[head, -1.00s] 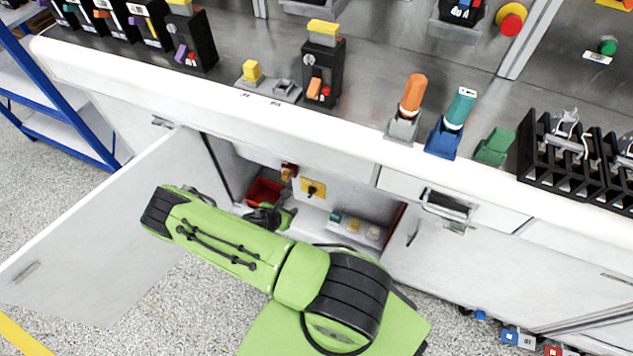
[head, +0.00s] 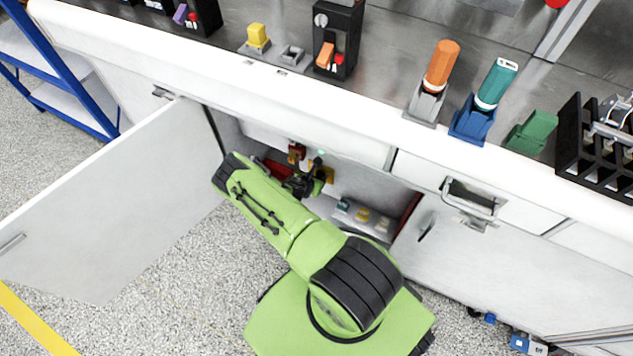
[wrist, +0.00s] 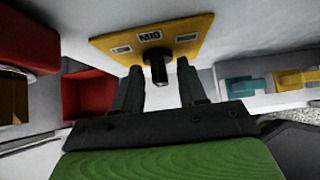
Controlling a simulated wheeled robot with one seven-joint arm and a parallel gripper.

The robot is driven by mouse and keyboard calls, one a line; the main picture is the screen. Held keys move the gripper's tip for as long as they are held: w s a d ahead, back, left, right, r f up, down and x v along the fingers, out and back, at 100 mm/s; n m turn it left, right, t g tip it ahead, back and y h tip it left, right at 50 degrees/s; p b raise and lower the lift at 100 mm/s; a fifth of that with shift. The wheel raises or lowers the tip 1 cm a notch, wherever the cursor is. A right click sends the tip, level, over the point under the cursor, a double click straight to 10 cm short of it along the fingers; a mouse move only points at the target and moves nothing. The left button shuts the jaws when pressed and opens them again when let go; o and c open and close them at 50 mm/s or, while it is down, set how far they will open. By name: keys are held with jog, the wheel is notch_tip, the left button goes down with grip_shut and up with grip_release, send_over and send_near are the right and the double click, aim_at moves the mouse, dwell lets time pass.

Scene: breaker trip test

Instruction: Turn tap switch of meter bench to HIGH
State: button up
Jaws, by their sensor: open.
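The tap switch is a black knob (wrist: 158,68) on a yellow plate (wrist: 190,38) inside the open cabinet under the bench. The plate's middle label reads MID; labels to its left and right are too small to read. The knob lies below MID; its exact pointing is hard to tell. My gripper (wrist: 159,74) is open, with one finger on each side of the knob and visible gaps between. In the head view my gripper (head: 304,184) is inside the cabinet and partly hides the yellow plate (head: 327,174).
A red bin (wrist: 88,93) is left of my gripper, with a red box (wrist: 30,38) nearer. Teal and yellow blocks (wrist: 245,88) sit on a ledge at right. The open cabinet door (head: 120,205) stands left of my arm. The white bench edge (head: 290,95) is above.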

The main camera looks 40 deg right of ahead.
jog(key=shift+d+f, duration=0.15)
grip_shut()
